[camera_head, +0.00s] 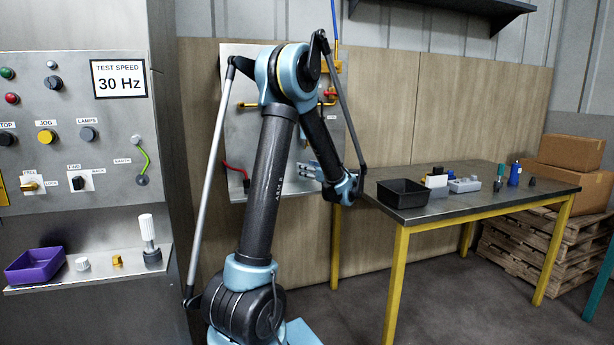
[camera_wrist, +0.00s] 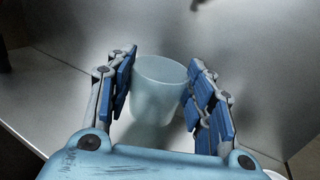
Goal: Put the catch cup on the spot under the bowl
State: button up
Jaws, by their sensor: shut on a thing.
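The catch cup (camera_wrist: 157,98) is a pale, translucent, tapered cup between the blue finger pads in the wrist view. My gripper (camera_wrist: 162,76) is shut on it, with one finger on each side. Grey metal surfaces lie around and behind the cup; I cannot tell whether its base touches one.
A metal-topped table (camera_head: 440,208) with yellow legs stands right of my arm, carrying a black tray (camera_head: 403,194) and small items. A control cabinet (camera_head: 75,120) stands at left, with a purple tray (camera_head: 35,266) on its shelf. Open floor lies before the table.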

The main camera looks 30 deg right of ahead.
jog(key=shift+f, duration=0.7)
jog(key=shift+w+f, duration=0.15)
jog(key=shift+f, duration=0.2)
jog(key=o, duration=1)
jog(key=shift+o, duration=0.2)
